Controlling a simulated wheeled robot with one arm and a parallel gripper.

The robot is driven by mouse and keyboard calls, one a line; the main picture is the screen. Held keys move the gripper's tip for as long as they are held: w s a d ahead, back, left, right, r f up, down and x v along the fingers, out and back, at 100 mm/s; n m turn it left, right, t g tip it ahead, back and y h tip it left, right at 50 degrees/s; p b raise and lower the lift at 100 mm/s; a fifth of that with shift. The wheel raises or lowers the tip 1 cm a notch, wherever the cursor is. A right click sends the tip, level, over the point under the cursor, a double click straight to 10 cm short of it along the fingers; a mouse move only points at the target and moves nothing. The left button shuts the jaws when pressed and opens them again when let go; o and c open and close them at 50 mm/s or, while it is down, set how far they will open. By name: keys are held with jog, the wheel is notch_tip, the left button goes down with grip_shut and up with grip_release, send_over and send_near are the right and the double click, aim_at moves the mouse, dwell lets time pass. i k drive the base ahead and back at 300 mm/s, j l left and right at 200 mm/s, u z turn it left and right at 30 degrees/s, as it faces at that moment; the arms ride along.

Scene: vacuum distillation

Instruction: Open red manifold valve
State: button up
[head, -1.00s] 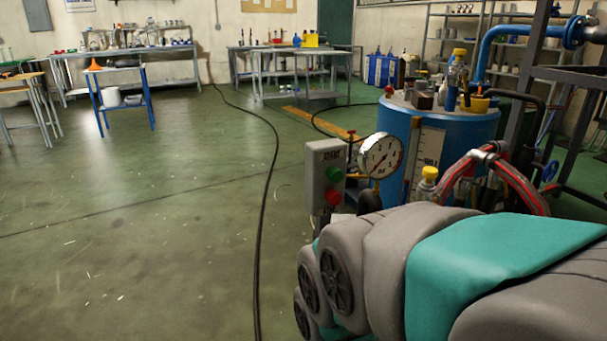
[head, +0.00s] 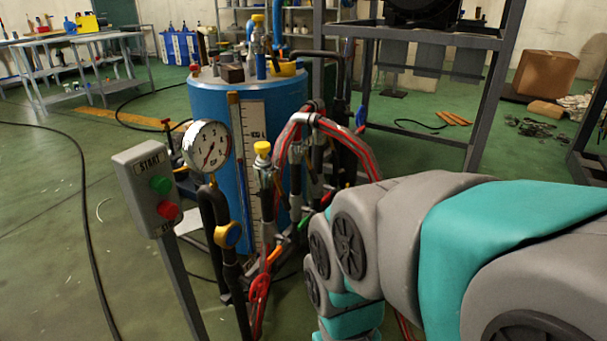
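A row of small coloured handles stands on the dark manifold pipes in front of the blue tank (head: 208,110). A red handle (head: 260,289) is lowest and nearest. Behind it are an orange handle (head: 275,256), a green one (head: 303,222) and a small red one (head: 327,197) close to my arm. I cannot tell from here whether the red valve is open or shut. My grey and teal arm fills the lower right and hides part of the manifold. My gripper is not in view.
A START box (head: 152,185) on a post and a round gauge (head: 207,146) stand left of the manifold. Red-striped hoses (head: 345,140) arch above it. A dark metal frame (head: 478,110) stands behind on the right.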

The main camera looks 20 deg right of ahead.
aim_at(326, 197)
jog(key=z, duration=0.55)
jog(key=i+l+z, duration=0.1)
jog(key=l, duration=0.3)
jog(key=i+l+z, duration=0.15)
jog(key=l, duration=0.25)
jog(key=i+l+z, duration=0.1)
jog(key=i+l, duration=0.15)
jog(key=l, duration=0.1)
